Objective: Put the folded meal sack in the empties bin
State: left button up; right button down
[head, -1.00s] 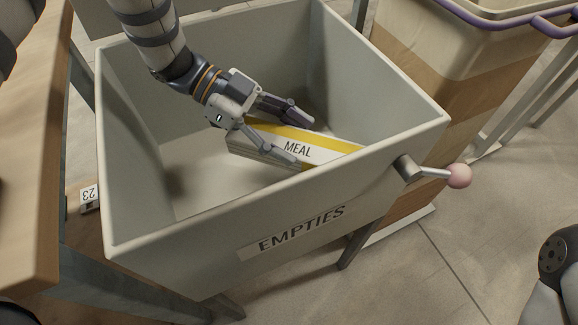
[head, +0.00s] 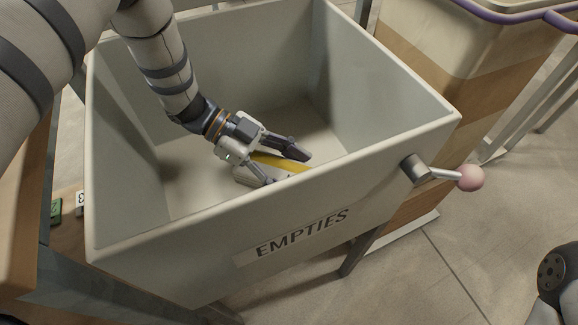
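The empties bin (head: 180,245) is a large open grey box with an "EMPTIES" label on its front wall. My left gripper (head: 287,168) is down inside it, near the front wall.
A handle with a pink knob (head: 470,178) sticks out at the bin's front right corner. A tan-and-brown container (head: 440,65) with a purple rail stands at the right. A wooden surface with number tags (head: 80,200) is at the left. The bin floor's left side is clear.

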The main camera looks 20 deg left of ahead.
pick_arm(q)
jog(key=o, duration=0.3)
jog(key=shift+r, duration=0.3)
jog(key=p+v, duration=0.1)
jog(key=v, duration=0.6)
jog(key=shift+a, duration=0.25)
